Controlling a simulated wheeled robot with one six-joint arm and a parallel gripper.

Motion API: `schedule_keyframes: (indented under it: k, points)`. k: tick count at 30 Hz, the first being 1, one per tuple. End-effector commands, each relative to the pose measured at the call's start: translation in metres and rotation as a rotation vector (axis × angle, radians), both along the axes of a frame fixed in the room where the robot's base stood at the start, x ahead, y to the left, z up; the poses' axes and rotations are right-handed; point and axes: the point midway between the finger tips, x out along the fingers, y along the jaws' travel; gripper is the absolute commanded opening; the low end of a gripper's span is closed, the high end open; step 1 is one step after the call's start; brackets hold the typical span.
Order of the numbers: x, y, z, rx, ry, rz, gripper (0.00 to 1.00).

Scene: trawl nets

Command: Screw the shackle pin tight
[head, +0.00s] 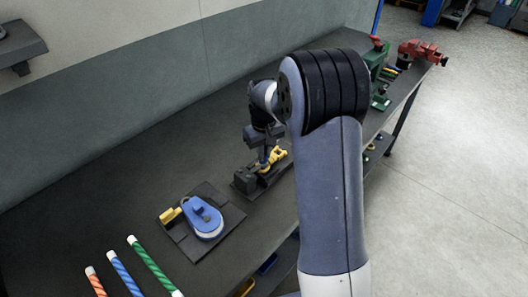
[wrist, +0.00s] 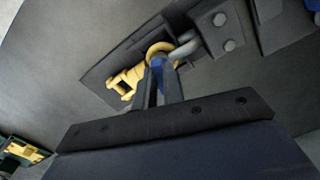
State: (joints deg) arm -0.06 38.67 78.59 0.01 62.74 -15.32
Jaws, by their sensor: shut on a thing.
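My gripper (head: 264,158) points down over the dark base plate on the bench. In the wrist view its two fingers (wrist: 157,72) are closed around the blue head of the shackle pin (wrist: 157,64), which is mostly hidden between them. The fitting's yellow eye lies right beside the fingertips. In the head view the yellow fitting (head: 276,155) shows just right of the gripper. The pin's thread is hidden, so how far in it sits cannot be told.
A blue block with a yellow end (head: 202,217) lies on a dark plate nearer on the bench (head: 110,190). Coloured striped rods (head: 149,264) lie at the near left. A green vise (head: 378,75) and red tool (head: 422,52) stand at the far end.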

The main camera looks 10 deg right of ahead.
Motion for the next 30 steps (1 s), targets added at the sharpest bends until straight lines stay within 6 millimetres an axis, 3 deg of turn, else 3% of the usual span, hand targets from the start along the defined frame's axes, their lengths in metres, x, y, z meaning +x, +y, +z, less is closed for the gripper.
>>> schedule_keyframes:
  k: [30]
  points:
    - [0.0013, 0.005, 0.0006, 0.0, -0.001, -0.905, 0.0]
